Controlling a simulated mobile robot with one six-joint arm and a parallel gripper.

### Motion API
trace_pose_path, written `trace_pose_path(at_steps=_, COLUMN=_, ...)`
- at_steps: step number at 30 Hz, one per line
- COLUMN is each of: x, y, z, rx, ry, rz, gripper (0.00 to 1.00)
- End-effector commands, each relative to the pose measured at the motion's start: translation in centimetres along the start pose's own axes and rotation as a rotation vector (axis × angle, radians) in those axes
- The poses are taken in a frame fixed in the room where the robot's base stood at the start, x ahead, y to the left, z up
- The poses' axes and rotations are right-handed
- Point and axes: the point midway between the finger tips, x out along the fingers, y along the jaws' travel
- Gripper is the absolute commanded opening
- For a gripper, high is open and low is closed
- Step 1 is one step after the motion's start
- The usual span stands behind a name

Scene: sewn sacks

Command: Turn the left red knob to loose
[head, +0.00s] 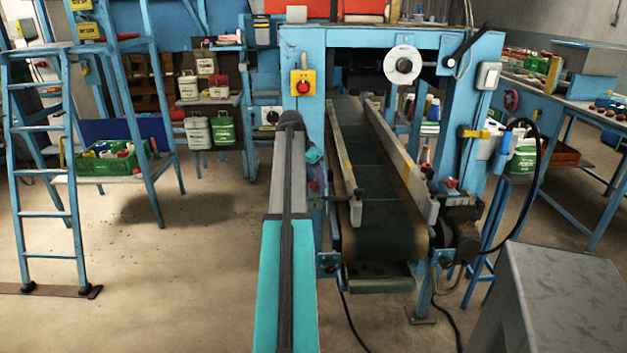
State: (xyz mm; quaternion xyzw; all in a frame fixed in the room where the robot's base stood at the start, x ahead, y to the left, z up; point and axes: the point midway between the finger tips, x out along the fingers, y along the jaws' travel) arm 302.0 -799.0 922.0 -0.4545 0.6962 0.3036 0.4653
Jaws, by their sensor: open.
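A red round knob (303,88) sits on a yellow plate on the blue machine frame, left of the conveyor opening. A smaller red knob (450,183) sits low at the right side of the conveyor. No loose or tight marking is readable on either. My arm reaches up from the bottom middle, its far end below the yellow plate. A small teal part of my arm shows just right of that end. My gripper's fingers cannot be made out; the arm covers that area. The arm also hides part of the conveyor's left side, so a knob there could be covered.
The dark conveyor belt (375,185) runs between two pale guide rails (403,165). A blue ladder (45,180) and a green crate (105,165) stand left. A grey block (570,295) fills the lower right. Open floor (150,270) lies left of my arm.

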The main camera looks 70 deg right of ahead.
Motion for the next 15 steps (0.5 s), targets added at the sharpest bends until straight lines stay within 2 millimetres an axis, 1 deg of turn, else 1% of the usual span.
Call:
trace_pose_path(at_steps=3, x=0.38, y=0.02, z=0.0, rx=0.0, ry=0.0, rz=0.0, gripper=0.51)
trace_pose_path(at_steps=11, x=0.41, y=0.03, z=-0.01, rx=0.0, ry=0.0, rz=0.0, gripper=0.51)
trace_pose_path(at_steps=14, x=0.41, y=0.03, z=-0.01, rx=0.0, ry=0.0, rz=0.0, gripper=0.36)
trace_pose_path(at_steps=15, x=0.41, y=0.03, z=-0.01, rx=0.0, ry=0.0, rz=0.0, gripper=0.29)
